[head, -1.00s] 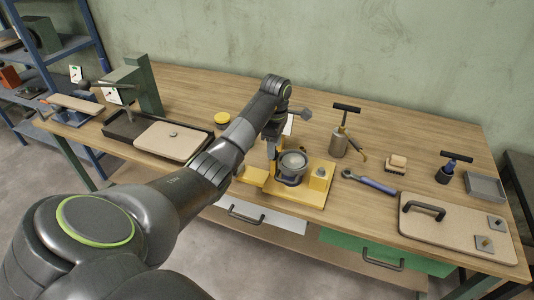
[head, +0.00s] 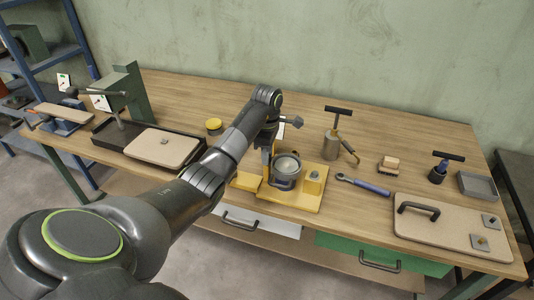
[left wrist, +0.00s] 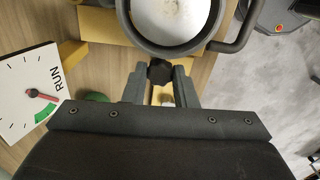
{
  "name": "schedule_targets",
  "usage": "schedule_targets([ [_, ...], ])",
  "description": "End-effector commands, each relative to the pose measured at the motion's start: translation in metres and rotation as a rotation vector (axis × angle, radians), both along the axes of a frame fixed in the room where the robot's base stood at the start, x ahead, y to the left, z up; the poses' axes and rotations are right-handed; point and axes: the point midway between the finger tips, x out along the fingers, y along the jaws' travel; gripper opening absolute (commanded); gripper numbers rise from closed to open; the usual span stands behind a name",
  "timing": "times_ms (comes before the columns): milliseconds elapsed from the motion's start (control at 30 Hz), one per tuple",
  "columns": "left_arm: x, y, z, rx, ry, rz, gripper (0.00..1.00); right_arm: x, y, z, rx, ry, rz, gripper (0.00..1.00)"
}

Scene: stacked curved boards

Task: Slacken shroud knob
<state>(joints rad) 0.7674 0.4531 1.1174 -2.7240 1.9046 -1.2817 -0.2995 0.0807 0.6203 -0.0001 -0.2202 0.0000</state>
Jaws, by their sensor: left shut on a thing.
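A yellow fixture (head: 302,200) on the workbench carries a round grey metal shroud (head: 287,167). The shroud's rim and pale inside also show at the top of the left wrist view (left wrist: 178,22). A dark lobed shroud knob (left wrist: 160,72) sits just below the shroud's rim there. My left gripper (left wrist: 161,78) is shut on this knob, one finger on each side. In the head view my left gripper (head: 267,143) is beside the shroud and partly hidden by my arm. I cannot make out the knob in the head view. My right gripper is not in view.
A RUN dial (left wrist: 32,92) with a red pointer stands left of my fingers. A dark handle curves from the shroud (left wrist: 238,32). A metal can with a T-handle (head: 332,146), a blue-handled wrench (head: 368,187) and a handled board (head: 450,225) stand to the right.

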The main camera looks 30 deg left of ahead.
Motion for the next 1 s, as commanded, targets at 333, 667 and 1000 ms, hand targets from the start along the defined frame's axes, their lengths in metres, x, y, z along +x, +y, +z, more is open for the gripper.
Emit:
schedule_targets([
  [333, 0.0000, 0.0002, -0.0011, 0.000, 0.000, 0.229, 0.02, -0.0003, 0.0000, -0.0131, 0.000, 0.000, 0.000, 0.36],
  [667, -0.0001, 0.0002, 0.0000, 0.000, 0.000, 0.252, 0.02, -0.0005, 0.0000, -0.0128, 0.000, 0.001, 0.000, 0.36],
  [1000, 0.0001, 0.0001, 0.0000, 0.000, 0.000, 0.251, 0.47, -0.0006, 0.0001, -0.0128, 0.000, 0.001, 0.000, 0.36],
])
